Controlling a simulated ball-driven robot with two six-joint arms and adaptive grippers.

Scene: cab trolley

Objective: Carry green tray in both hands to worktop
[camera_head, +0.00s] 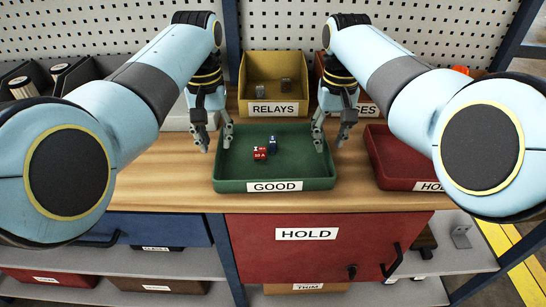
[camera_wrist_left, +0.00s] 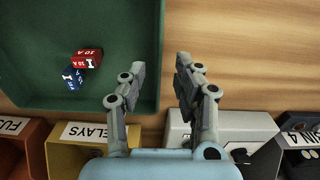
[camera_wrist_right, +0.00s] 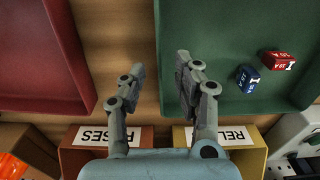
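The green tray (camera_head: 290,185), labelled GOOD, sits on the wooden worktop (camera_head: 160,185). A red block (camera_head: 260,153) and a blue block (camera_head: 272,143) lie in it. My left gripper (camera_head: 215,147) is open at the tray's left wall; in the left wrist view the fingers (camera_wrist_left: 160,85) appear on either side of the rim. My right gripper (camera_head: 330,148) is open at the right wall, and in the right wrist view its fingers (camera_wrist_right: 160,80) also appear on either side of the rim. I cannot tell whether the fingertips reach below the rim.
A red tray (camera_head: 385,175) labelled HOLD stands right of the green one. A yellow RELAYS bin (camera_head: 245,90) and a red bin (camera_wrist_right: 70,150) stand behind. The worktop is clear left of the green tray. A red HOLD cabinet (camera_head: 300,265) is below.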

